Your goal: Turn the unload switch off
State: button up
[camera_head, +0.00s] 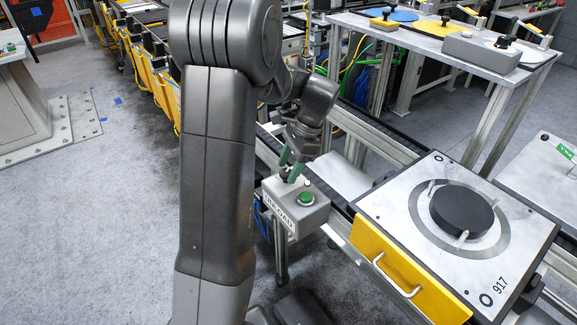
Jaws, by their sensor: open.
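The grey unload switch box (309,219) stands at the edge of the conveyor, with its UNLOAD label (279,214) on the front face. A round green button (306,199) is on its top. My gripper (290,169) has green fingers and points down over the back left part of the box top. The fingers are open, close to a small dark part on the box. The fingers partly hide that part, so I cannot tell the switch's position or whether they touch it.
A pallet (382,213) marked 917 with a black disc (462,212) and a yellow handled front (392,268) sits just right of the box. A raised metal table (398,36) with parts stands behind. Floor at left is clear.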

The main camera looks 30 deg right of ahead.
jog(key=shift+s+a+f, duration=0.1)
jog(key=shift+f, duration=0.1)
jog(key=c, duration=1)
jog(key=shift+o, duration=0.2)
jog(key=n+p, duration=0.1)
jog(key=n+g+p, duration=0.1)
jog(key=n, duration=0.1)
jog(key=shift+w+r, duration=0.15)
jog(key=shift+w, duration=0.05)
jog(key=n+g+p, duration=0.1)
jog(key=n, duration=0.1)
jog(key=shift+w+n, duration=0.1)
jog(key=shift+n, duration=0.3)
jog(key=n+g+h, duration=0.1)
jog(key=n, duration=0.2)
jog(key=n+g, duration=0.1)
jog(key=n, duration=0.1)
jog(key=shift+w+n+h+p, duration=0.15)
jog(key=shift+n+h+p, duration=0.25)
jog(key=shift+a+n, duration=0.1)
jog(key=shift+n, duration=0.2)
